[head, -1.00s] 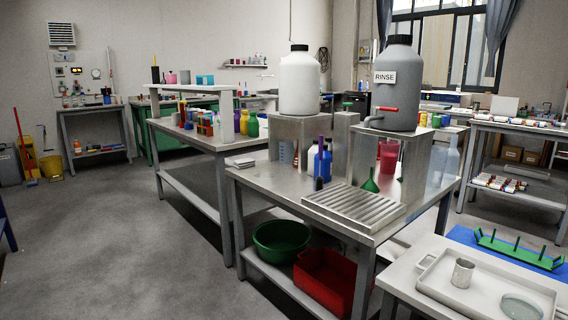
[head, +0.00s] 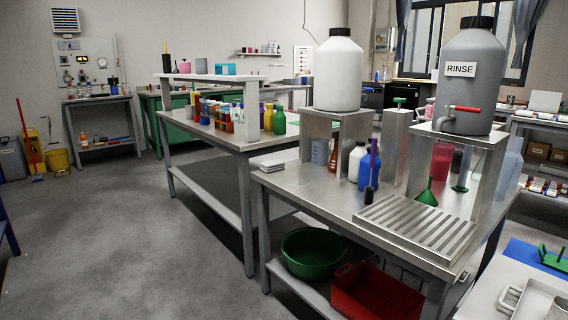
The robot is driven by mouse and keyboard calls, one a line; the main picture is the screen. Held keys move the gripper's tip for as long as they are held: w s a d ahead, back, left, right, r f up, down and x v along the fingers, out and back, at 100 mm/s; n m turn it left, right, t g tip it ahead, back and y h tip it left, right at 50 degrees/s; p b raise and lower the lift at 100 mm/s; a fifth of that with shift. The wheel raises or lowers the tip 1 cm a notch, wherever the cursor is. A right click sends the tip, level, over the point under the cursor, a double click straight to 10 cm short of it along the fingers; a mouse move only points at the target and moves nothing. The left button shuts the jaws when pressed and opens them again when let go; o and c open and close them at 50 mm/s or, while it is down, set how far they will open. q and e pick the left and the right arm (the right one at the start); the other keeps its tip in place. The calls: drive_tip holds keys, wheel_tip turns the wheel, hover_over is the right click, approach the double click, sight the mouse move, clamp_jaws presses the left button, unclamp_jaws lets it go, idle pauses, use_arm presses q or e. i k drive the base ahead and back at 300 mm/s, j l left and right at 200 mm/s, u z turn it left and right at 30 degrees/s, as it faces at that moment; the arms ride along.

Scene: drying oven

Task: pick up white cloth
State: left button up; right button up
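A small flat white stack, which looks like folded white cloth (head: 272,164), lies near the left edge of the steel table (head: 305,193). It is small in the picture, so I cannot be sure of its material. Nothing lies on top of it. Neither of my grippers is in view.
The steel table also holds a white jug (head: 338,72) on a stand, a grey RINSE jug (head: 467,98), several bottles and a drain rack (head: 420,228). A green basin (head: 313,252) and a red bin (head: 376,295) sit on its lower shelf. The floor at left (head: 115,240) is clear.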

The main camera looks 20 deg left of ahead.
sight(273, 165)
drive_tip(key=i+j, duration=0.15)
drive_tip(key=j, duration=0.2)
drive_tip(key=i+j+z, duration=0.1)
drive_tip(key=j, duration=0.25)
drive_tip(key=i+j, duration=0.15)
drive_tip(key=j, duration=0.25)
drive_tip(key=i+j+z, duration=0.1)
drive_tip(key=j, duration=0.25)
drive_tip(key=i+j, duration=0.15)
drive_tip(key=j, duration=0.25)
drive_tip(key=i+j+z, duration=0.1)
drive_tip(key=j, duration=0.25)
